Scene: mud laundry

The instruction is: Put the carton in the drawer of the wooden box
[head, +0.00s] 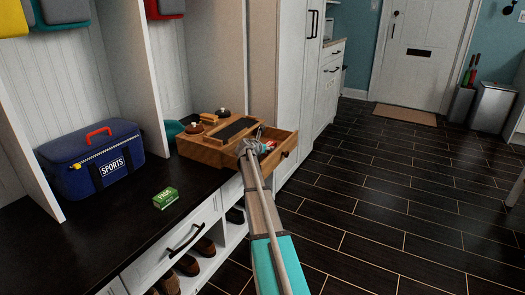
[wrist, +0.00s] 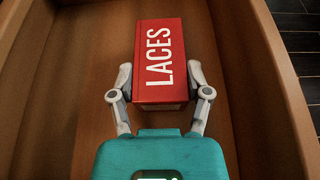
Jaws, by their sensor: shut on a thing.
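The carton (wrist: 163,60) is a small red box with white "LACES" lettering. In the wrist view my gripper (wrist: 160,76) has one finger on each side of it and is shut on it. The open drawer (wrist: 57,95) lies around and below the carton, with its walls on both sides; I cannot tell whether the carton touches the drawer floor. In the head view the wooden box (head: 203,152) stands on the dark bench, its drawer (head: 284,152) pulled out to the right. My gripper (head: 252,146) is over the drawer, and a bit of the red carton (head: 270,145) shows.
A green carton (head: 166,198) and a blue "SPORTS" cooler bag (head: 92,160) stand on the bench (head: 120,222) to the left. Shoes sit below the bench.

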